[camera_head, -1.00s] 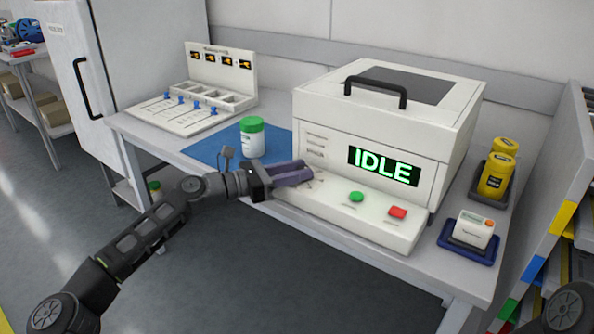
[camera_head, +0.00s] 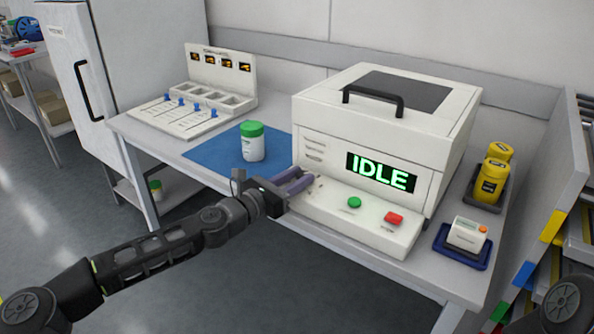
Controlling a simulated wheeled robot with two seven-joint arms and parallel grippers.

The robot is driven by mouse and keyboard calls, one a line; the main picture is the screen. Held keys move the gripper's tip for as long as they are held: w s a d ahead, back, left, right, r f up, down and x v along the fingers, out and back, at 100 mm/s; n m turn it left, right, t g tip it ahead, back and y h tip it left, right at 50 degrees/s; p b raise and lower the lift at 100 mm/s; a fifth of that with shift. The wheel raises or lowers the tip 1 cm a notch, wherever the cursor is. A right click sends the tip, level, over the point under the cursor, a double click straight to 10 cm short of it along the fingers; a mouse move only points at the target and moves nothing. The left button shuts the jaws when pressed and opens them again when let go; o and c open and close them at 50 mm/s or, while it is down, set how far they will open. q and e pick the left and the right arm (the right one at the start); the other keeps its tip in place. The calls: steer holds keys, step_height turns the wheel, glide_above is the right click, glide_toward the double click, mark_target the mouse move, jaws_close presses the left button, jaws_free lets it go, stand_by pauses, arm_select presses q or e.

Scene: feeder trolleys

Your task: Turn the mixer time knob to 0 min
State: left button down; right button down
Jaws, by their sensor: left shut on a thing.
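The mixer (camera_head: 388,135) is a white box with a lid handle and a green "IDLE" display (camera_head: 381,172). Its sloped front panel (camera_head: 355,229) carries a green button (camera_head: 354,202) and a red button (camera_head: 393,218). My left gripper (camera_head: 305,182) reaches over the left end of this panel, its purple fingers shut on the time knob. The knob itself is hidden by the fingers, so its setting cannot be read. My right gripper is out of view.
A white jar with a green lid (camera_head: 252,142) stands on a blue mat (camera_head: 205,155) left of the mixer. Yellow jars (camera_head: 490,180) and a small white device in a blue tray (camera_head: 461,252) stand to the right. A dispenser panel (camera_head: 190,112) is at the back left.

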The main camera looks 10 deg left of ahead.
arm_select(q)
steer(key=n+t+y, duration=0.1)
steer(key=y, duration=0.1)
steer(key=d+n+t+y, duration=0.1)
steer(key=n+y, duration=0.1)
steer(key=y, duration=0.1)
steer(key=shift+s+n, duration=0.15)
steer(key=shift+n, duration=0.15)
steer(key=shift+n+t+y, duration=0.3)
steer(key=shift+n+y, duration=1)
steer(key=shift+y, duration=0.8)
steer(key=shift+r, duration=0.1)
steer(key=c, duration=1.1)
jaws_free()
steer(key=shift+o, duration=0.2)
steer(key=shift+s, duration=3.85)
